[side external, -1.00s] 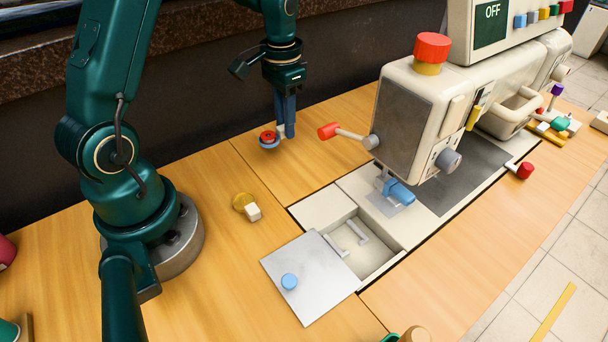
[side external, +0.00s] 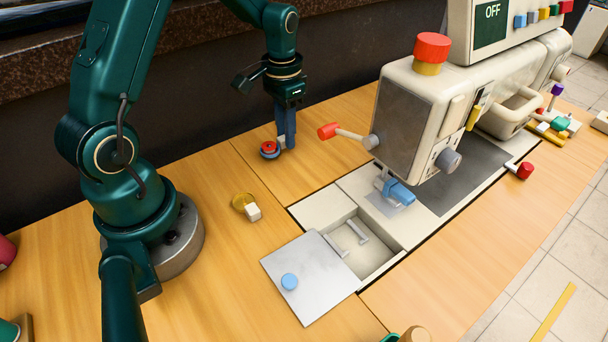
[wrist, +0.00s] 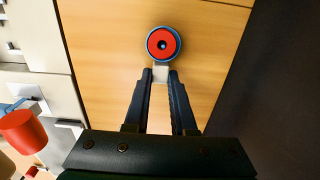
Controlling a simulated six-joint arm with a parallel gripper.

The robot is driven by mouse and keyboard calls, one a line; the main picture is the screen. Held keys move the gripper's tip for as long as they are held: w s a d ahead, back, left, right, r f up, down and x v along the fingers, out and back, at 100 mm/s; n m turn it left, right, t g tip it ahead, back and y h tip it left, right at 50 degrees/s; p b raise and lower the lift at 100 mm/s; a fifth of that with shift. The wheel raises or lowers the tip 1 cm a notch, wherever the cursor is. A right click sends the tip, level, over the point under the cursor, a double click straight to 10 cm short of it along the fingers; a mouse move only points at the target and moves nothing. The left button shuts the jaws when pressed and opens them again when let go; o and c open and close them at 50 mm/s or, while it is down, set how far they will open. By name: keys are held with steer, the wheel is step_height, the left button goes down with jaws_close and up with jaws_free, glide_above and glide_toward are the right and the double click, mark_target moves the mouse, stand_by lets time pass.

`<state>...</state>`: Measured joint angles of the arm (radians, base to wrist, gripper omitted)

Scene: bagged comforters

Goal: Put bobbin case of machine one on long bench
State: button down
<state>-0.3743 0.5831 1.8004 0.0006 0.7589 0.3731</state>
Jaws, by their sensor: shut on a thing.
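A round bobbin case, red on top with a blue rim (side external: 269,150), is held at its pale tab by my gripper (side external: 286,143). In the wrist view the red disc (wrist: 162,44) sticks out beyond the fingertips (wrist: 161,75), which are closed on the tab. The case is over the wooden long bench (side external: 325,165), very low; I cannot tell whether it touches. A second case, yellow with a pale tab (side external: 252,212), lies on the bench nearer my base. The sewing machine (side external: 425,115) stands to the right.
An open compartment (side external: 382,262) lies in the machine bed, its metal cover plate (side external: 312,290) with a blue knob beside it. A lever with a red knob (side external: 329,131) juts toward my gripper. Bare wood surrounds the held case.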

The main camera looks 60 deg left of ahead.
steer(key=shift+f, duration=0.5)
jaws_free()
stand_by(0.4)
steer(key=shift+r, duration=0.15)
stand_by(0.4)
steer(key=shift+r, duration=3.35)
steer(key=s+d+r+t, duration=0.3)
steer(key=s+d+r, duration=0.3)
steer(key=r, duration=0.4)
steer(key=s+d+t, duration=0.1)
steer(key=s, duration=0.1)
steer(key=s+d+f, duration=0.1)
steer(key=s+d, duration=0.1)
steer(key=s+d+t, duration=0.1)
steer(key=s+d, duration=0.1)
steer(key=s, duration=0.1)
steer(key=shift+f+t, duration=0.3)
